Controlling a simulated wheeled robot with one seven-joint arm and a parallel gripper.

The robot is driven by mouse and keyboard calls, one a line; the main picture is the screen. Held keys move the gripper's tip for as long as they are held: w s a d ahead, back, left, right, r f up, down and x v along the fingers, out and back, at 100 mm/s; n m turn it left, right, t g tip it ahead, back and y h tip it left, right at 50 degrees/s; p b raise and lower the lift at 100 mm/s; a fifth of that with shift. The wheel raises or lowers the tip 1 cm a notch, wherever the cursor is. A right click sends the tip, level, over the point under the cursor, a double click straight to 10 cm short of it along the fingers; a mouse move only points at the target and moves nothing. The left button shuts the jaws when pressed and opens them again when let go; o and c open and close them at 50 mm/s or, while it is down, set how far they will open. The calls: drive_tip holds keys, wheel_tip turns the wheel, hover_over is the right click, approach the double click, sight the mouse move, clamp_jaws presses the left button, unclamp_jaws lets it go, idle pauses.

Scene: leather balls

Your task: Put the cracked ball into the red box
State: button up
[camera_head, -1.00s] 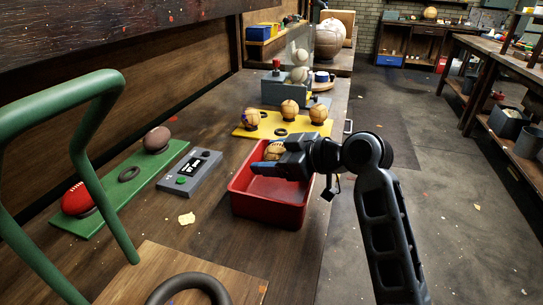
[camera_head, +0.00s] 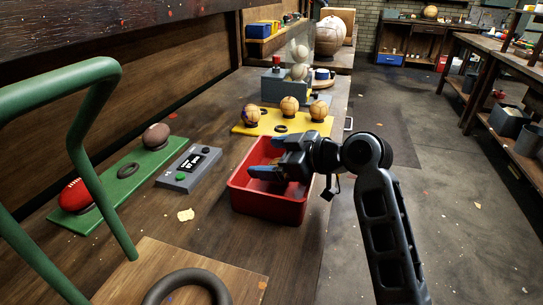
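The red box (camera_head: 268,206) stands on the workbench near its right edge. My gripper (camera_head: 264,157) is over and partly inside the box, its two blue-tipped fingers spread apart with no ball between them. A tan ball seen at the gripper a moment ago does not show now; the box's near wall and my gripper hide much of the inside. I cannot see cracks clearly on any ball.
A yellow board (camera_head: 240,130) behind the box holds three tan balls (camera_head: 289,106) and empty rings. A green board (camera_head: 108,194) holds a red ball (camera_head: 75,195) and a brown ball (camera_head: 156,136). A grey device (camera_head: 189,168) and green tube frame (camera_head: 100,185) stand left.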

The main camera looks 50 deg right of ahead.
drive_tip(key=shift+r, duration=0.1)
drive_tip(key=shift+r+p, duration=0.25)
drive_tip(key=shift+p, duration=0.05)
drive_tip(key=v, duration=1.2)
drive_tip(key=shift+r, duration=0.25)
